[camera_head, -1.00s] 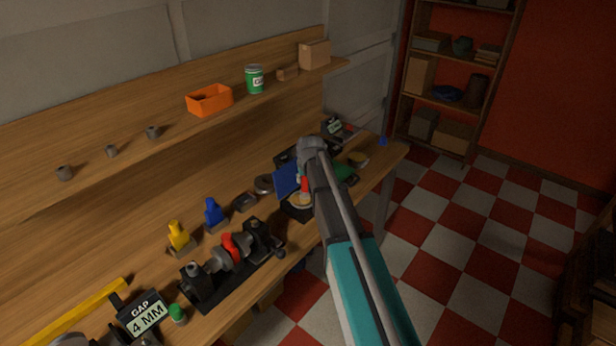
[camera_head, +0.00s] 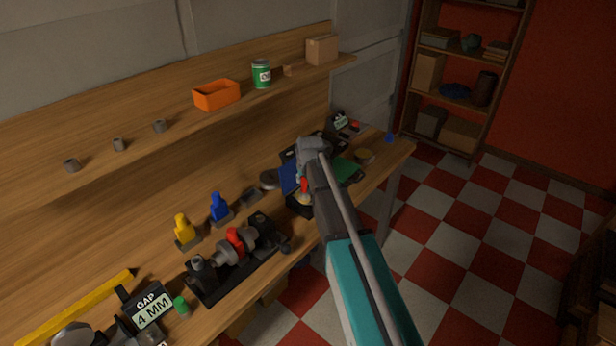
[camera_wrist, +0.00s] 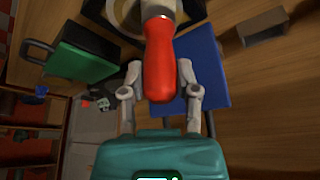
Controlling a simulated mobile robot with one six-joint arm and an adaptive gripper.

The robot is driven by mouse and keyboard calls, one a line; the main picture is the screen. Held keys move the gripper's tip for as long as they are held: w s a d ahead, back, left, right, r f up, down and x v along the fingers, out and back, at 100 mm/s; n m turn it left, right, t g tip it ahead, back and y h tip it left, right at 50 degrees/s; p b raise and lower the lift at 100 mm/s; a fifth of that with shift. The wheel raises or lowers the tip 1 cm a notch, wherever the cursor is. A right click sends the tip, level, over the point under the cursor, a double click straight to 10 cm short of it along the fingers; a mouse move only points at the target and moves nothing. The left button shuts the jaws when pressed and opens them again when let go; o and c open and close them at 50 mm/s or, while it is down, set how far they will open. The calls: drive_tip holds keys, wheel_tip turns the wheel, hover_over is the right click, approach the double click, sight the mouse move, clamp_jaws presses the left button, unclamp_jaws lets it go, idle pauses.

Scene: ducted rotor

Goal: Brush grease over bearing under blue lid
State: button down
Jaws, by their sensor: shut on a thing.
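My gripper (camera_wrist: 160,92) is shut on the red handle of a brush (camera_wrist: 160,60) in the wrist view. The brush's metal collar points toward a round cream-coloured opening, the bearing (camera_wrist: 124,12), at the top of that view. The brush tip is hidden, so I cannot tell whether it touches. The blue lid (camera_wrist: 205,65) stands beside the brush on the right; in the head view the blue lid (camera_head: 289,178) stands raised just left of my gripper (camera_head: 304,180). My arm hides much of the bearing there.
A green flap (camera_wrist: 75,52) lies left of the brush in the wrist view. A black fixture with a rotor shaft (camera_head: 236,252), a yellow bottle (camera_head: 183,229) and a blue bottle (camera_head: 219,208) stand nearer on the bench. The shelf holds an orange bin (camera_head: 217,96) and green can (camera_head: 261,75).

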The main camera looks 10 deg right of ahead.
drive_tip(key=shift+s+a, duration=0.4)
drive_tip(key=shift+a, duration=0.1)
drive_tip(key=shift+w, duration=0.1)
drive_tip(key=shift+w+a, duration=0.5)
drive_tip(key=shift+w, duration=0.1)
drive_tip(key=shift+w+d, duration=0.1)
drive_tip(key=shift+w+d, duration=0.6)
drive_tip(key=shift+d, duration=0.2)
drive_tip(key=shift+w+d, duration=0.55)
drive_tip(key=shift+d, duration=0.25)
drive_tip(key=shift+w+d, duration=0.6)
drive_tip(key=shift+d, duration=0.25)
drive_tip(key=shift+w+d, duration=0.6)
drive_tip(key=shift+d, duration=0.2)
drive_tip(key=shift+r, duration=0.1)
